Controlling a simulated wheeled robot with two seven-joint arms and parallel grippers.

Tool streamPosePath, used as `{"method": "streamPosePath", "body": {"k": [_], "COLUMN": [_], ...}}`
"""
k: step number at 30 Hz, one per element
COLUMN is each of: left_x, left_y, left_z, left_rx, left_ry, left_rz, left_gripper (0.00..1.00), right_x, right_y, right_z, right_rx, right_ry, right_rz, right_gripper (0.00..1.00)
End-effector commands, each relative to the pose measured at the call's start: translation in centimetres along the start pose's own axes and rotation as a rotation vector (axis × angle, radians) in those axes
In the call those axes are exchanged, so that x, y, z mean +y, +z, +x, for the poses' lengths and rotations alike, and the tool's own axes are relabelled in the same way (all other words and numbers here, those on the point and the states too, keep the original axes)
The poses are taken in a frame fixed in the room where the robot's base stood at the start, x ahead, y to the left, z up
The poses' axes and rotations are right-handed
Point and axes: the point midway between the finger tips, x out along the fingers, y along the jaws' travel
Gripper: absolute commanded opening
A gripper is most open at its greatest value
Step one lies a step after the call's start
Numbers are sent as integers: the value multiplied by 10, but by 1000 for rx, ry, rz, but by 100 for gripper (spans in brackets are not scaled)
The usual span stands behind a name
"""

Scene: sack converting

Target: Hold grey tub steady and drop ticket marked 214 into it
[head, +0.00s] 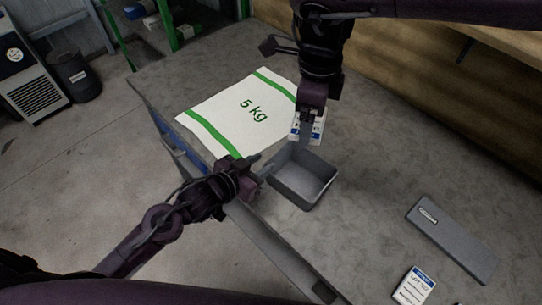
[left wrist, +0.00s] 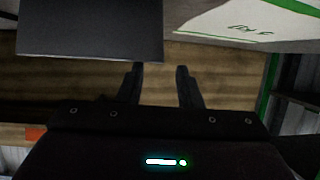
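The grey tub (head: 318,192) stands upright and looks empty on the table, near its front edge. My left gripper (head: 262,172) is beside the tub's left rim. In the left wrist view its fingers (left wrist: 160,75) are apart with nothing between them, and a dark grey wall, apparently the tub (left wrist: 90,35), is just beyond the tips. My right gripper (head: 307,128) is shut on a white ticket with a blue band (head: 318,127), above the tub's far side. Its number is too small to read. Another white ticket with a blue top (head: 413,287) lies at the lower right.
A white sack with green stripes, marked 5 kg (head: 235,112), lies flat left of the tub; it also shows in the left wrist view (left wrist: 235,22). A long grey case (head: 452,238) lies at the right. The table (head: 385,150) is clear between tub and case.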

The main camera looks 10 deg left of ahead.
Motion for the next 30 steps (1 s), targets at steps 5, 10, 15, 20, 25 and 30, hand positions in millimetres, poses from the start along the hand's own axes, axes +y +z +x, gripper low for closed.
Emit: {"method": "streamPosePath", "body": {"k": [5,10,15,20,25,30], "left_x": [0,-1,0,0,0,0], "left_y": [-1,0,0,1,1,1], "left_z": [33,51,58,58,58,58], "left_rx": [1,0,-1,-1,-1,-1], "left_ry": [-1,-2,-1,-1,-1,-1], "left_rz": [0,-1,0,0,0,0], "left_gripper": [32,32,32,32,20,0], "right_x": [0,0,0,0,0,0], "right_y": [0,0,0,0,0,0], "right_z": [0,0,0,0,0,0], "right_rx": [0,0,0,0,0,0], "right_ry": [0,0,0,0,0,0], "right_rz": [0,0,0,0,0,0], "right_gripper": [64,64,64,64,64,64]}}
